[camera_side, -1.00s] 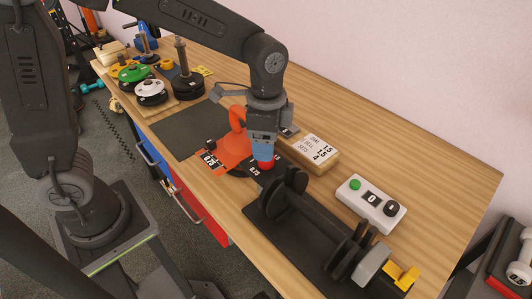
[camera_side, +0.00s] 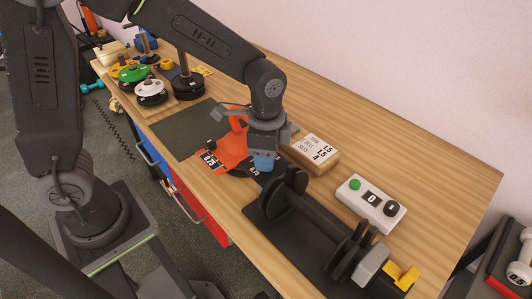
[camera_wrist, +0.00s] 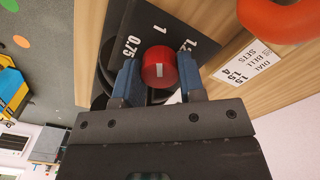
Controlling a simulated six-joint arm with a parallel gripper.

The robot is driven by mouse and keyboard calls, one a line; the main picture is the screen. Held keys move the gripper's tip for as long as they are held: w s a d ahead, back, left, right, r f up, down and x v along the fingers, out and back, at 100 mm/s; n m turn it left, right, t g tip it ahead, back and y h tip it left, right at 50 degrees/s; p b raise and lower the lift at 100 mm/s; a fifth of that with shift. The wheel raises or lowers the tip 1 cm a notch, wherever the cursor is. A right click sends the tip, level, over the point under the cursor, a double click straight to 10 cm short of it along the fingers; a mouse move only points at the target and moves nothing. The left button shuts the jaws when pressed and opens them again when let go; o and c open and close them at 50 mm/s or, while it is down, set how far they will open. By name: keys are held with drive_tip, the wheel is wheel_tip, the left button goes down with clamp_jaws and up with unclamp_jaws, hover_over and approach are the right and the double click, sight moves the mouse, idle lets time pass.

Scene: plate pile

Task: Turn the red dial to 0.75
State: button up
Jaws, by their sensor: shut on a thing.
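The red dial (camera_wrist: 159,67) is a round knob with a short white mark on its face. It stands on a dark scale plate (camera_wrist: 150,18) printed with 0.75, 1 and a partly cut-off third number. In the wrist view the mark lies roughly in line with the 1, and the 0.75 is to the left. My gripper (camera_wrist: 158,76) has its blue fingers on either side of the dial, shut on it. In the side view my gripper (camera_side: 264,164) points down at the scale plate, and its fingers hide the dial.
A wooden block with a printed card (camera_side: 316,152) stands close right of my gripper. A dumbbell (camera_side: 320,222) on a dark mat lies in front. A white box with a green button (camera_side: 371,203) is to the right. Weight plates (camera_side: 150,92) sit at the back left.

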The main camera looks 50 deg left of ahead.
drive_tip(key=c, duration=0.3)
drive_tip(key=shift+n, duration=0.3)
drive_tip(key=n, duration=1.1)
drive_tip(key=shift+n, duration=0.3)
idle(0.4)
drive_tip(key=o, duration=0.9)
